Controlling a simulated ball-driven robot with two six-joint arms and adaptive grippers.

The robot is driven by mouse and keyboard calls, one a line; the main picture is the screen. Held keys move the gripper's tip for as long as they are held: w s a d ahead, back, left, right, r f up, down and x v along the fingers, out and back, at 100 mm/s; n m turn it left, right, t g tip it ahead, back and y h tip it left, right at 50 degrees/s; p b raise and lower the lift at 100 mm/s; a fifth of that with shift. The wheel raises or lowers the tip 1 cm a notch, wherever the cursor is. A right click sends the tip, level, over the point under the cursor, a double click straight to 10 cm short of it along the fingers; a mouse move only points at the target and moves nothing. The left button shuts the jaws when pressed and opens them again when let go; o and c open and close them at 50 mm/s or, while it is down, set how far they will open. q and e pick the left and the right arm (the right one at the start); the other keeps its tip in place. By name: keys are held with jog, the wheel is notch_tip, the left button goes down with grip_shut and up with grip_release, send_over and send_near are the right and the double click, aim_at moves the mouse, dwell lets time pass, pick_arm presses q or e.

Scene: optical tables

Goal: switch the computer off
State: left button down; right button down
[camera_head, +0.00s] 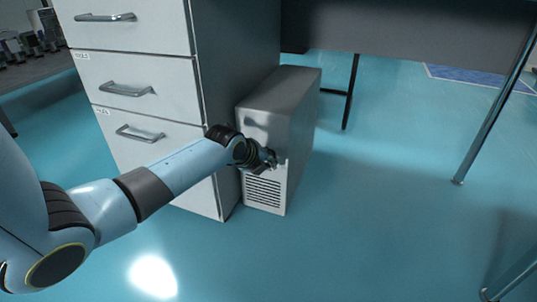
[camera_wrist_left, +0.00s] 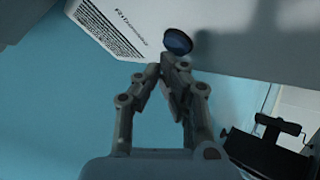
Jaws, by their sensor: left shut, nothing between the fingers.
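The computer (camera_head: 292,112) is a grey tower standing on the floor beside a drawer cabinet, with a vent grille low on its front. In the left wrist view its pale front (camera_wrist_left: 125,28) fills the top, with a grille and small printed text. A round dark blue button (camera_wrist_left: 178,41) sits on that front. My left gripper (camera_head: 272,160) is at the computer's front face. In the left wrist view my left gripper (camera_wrist_left: 168,66) is shut and empty, its tips just below the button in the picture. I cannot tell whether the tips touch the front. My right gripper is not in view.
A white drawer cabinet (camera_head: 140,68) with several handles stands left of the computer. A table (camera_head: 420,35) with thin metal legs spans above and to the right. The floor (camera_head: 370,220) in front and to the right is clear.

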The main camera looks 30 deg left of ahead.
pick_arm(q)
jog(key=shift+s, duration=0.1)
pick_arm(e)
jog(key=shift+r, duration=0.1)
